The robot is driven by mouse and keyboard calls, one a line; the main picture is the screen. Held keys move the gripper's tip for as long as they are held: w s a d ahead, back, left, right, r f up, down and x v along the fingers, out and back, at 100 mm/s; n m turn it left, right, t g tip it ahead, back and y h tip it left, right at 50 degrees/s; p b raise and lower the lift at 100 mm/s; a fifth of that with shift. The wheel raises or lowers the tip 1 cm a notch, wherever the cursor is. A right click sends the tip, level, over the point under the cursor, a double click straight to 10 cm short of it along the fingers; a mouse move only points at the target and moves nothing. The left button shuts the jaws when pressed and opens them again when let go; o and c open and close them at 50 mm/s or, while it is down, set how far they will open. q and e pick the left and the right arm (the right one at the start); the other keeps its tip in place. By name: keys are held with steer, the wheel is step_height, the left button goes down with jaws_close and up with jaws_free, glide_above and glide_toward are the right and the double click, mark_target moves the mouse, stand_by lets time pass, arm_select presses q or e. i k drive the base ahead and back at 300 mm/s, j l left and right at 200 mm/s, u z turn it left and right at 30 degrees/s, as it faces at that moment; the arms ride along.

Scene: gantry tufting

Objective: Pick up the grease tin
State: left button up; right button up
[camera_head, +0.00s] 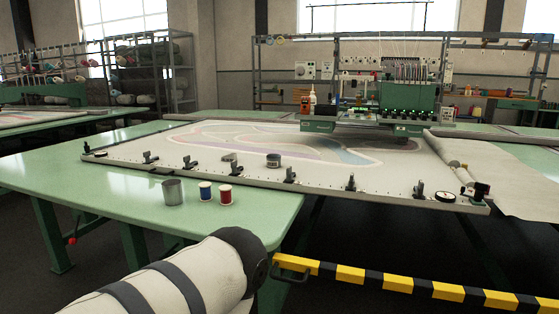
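A short round tin (273,160), dark with a paler band, stands upright on the pale tufting cloth (130,155) stretched on the frame. It looks most like the grease tin, but its label is too small to read. A smaller, flatter grey round piece (230,157) lies just left of it on the cloth; I cannot tell what it is. Neither of my grippers is in view, and nothing is touching the tin.
A grey cup (173,191), a blue spool (205,191) and a red spool (225,195) stand on the green table (110,203). Clamps line the frame's near edge. A yellow-black barrier (400,284) crosses the lower right. A white banded cylinder (190,278) fills the lower left.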

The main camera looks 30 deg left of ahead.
mark_target(274, 161)
steer(key=j+z, duration=0.15)
steer(key=j, duration=0.35)
steer(key=k+j+z, duration=0.2)
steer(key=j, duration=0.25)
steer(key=j+z, duration=0.15)
steer(key=j, duration=0.3)
